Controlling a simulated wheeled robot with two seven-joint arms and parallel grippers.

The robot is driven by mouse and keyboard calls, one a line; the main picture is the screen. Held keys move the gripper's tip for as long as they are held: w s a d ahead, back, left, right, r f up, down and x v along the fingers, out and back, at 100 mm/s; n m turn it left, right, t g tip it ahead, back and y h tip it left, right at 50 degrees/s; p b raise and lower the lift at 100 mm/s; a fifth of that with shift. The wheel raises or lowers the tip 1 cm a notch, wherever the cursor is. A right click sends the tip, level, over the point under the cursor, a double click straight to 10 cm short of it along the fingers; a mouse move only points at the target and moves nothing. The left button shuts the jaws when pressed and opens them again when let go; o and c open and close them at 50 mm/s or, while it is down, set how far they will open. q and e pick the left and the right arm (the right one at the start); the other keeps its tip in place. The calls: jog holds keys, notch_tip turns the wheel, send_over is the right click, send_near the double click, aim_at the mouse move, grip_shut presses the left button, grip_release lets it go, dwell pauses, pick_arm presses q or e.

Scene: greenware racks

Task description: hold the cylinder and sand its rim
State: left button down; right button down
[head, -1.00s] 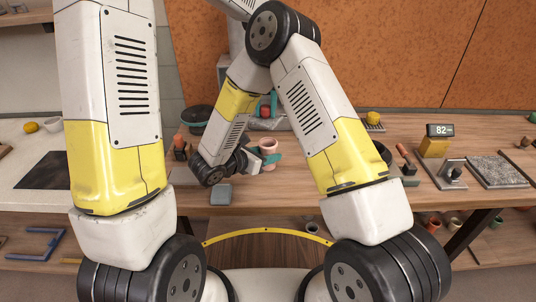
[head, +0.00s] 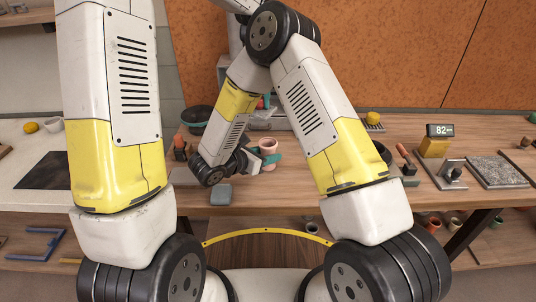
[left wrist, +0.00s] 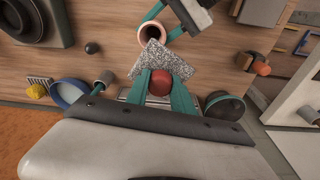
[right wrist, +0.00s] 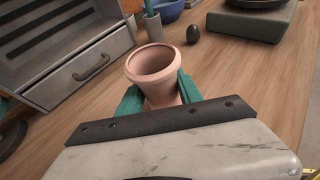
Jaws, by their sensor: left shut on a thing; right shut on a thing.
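The pink cylinder (right wrist: 162,95), a hollow pot with a flared rim, is held between the teal fingers of my right gripper (head: 266,160). Its mouth faces up and is clear in the right wrist view; the cylinder also shows in the head view (head: 268,144). My left gripper (head: 265,104) is higher and behind it, partly hidden by my right arm. In the left wrist view its teal fingers are shut on a red knob (left wrist: 160,82) with a grey speckled sanding pad (left wrist: 160,62) beyond it. The pad appears beside the cylinder's rim (left wrist: 152,34); the right wrist view shows no pad touching the rim.
A grey block (head: 221,195) lies at the table's front edge. A scale display (head: 439,130) and a speckled slab (head: 497,171) are at the right. A grey drawer unit (right wrist: 75,65), a dark egg-shaped thing (right wrist: 193,34) and a blue bowl (right wrist: 167,10) stand near the cylinder.

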pick_arm(q)
jog(key=shift+w+a+r, duration=0.6)
jog(key=shift+w+a, duration=0.05)
jog(key=shift+w, duration=0.15)
jog(key=shift+w+a+r, duration=0.55)
jog(key=shift+w+a, duration=0.05)
jog(key=shift+w, duration=0.2)
pick_arm(e)
jog(key=c, duration=0.7)
grip_release()
jog(key=shift+s, duration=0.1)
jog(key=shift+v, duration=4)
jog(key=shift+s+a+r, duration=0.15)
jog(key=shift+s+a, duration=0.1)
jog(key=shift+a, duration=0.1)
